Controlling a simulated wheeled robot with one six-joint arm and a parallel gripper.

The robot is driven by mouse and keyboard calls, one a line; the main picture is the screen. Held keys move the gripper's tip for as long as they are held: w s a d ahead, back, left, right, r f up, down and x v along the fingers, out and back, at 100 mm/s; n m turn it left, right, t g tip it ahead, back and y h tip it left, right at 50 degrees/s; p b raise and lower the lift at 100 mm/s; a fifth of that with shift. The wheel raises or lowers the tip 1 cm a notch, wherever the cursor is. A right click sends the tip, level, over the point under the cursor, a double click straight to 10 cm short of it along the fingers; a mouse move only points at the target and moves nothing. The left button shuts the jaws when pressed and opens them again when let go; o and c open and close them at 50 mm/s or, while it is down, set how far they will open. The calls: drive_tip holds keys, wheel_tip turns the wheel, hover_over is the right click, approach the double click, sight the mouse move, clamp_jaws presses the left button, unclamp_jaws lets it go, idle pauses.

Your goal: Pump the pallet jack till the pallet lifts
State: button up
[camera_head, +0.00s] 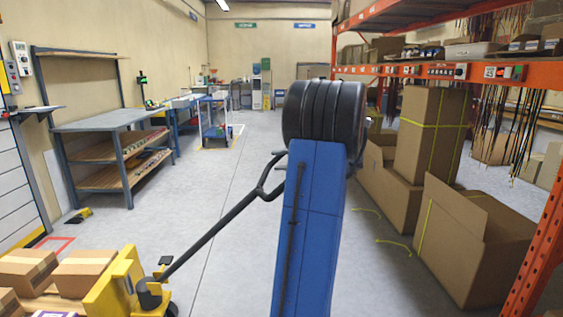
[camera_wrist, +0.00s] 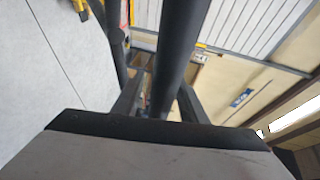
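The yellow pallet jack (camera_head: 122,285) stands at the bottom left, with boxes on the pallet at its left. Its dark handle (camera_head: 215,232) slants up to the right and ends in a loop beside my blue arm, which hides part of it and my gripper in the head view. In the wrist view, my gripper (camera_wrist: 163,88) has a dark finger on each side of a thick dark bar (camera_wrist: 183,35), apparently part of the handle. Whether the fingers press on the bar is unclear. The pallet's underside is not visible.
Cardboard boxes (camera_head: 430,130) stand under the orange rack (camera_head: 545,245) at the right. A grey workbench (camera_head: 105,121) is at the left and a blue cart (camera_head: 216,117) farther back. The floor between them is clear.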

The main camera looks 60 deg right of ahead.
drive_tip(key=shift+c, duration=0.4)
clamp_jaws()
drive_tip(key=w+a+r+n+g+h, duration=0.1)
drive_tip(key=w+a+r+g, duration=0.1)
drive_tip(key=w+a+r, duration=0.7)
drive_tip(key=w+a+r+g+h, duration=0.1)
drive_tip(key=w+a+r, duration=0.65)
drive_tip(key=w, duration=0.35)
drive_tip(key=w+a+r+g, duration=0.1)
drive_tip(key=w+a+r, duration=0.2)
drive_tip(key=w+a, duration=0.5)
drive_tip(key=w+a+r+n+g+h, duration=0.1)
drive_tip(key=w+a+r, duration=0.1)
drive_tip(key=w+a, duration=0.6)
drive_tip(key=shift+w+a+r+g, duration=0.15)
drive_tip(key=shift+w+r+g, duration=0.25)
drive_tip(key=shift+w, duration=2.55)
drive_tip(key=shift+o, duration=0.4)
unclamp_jaws()
drive_tip(key=shift+f, duration=0.1)
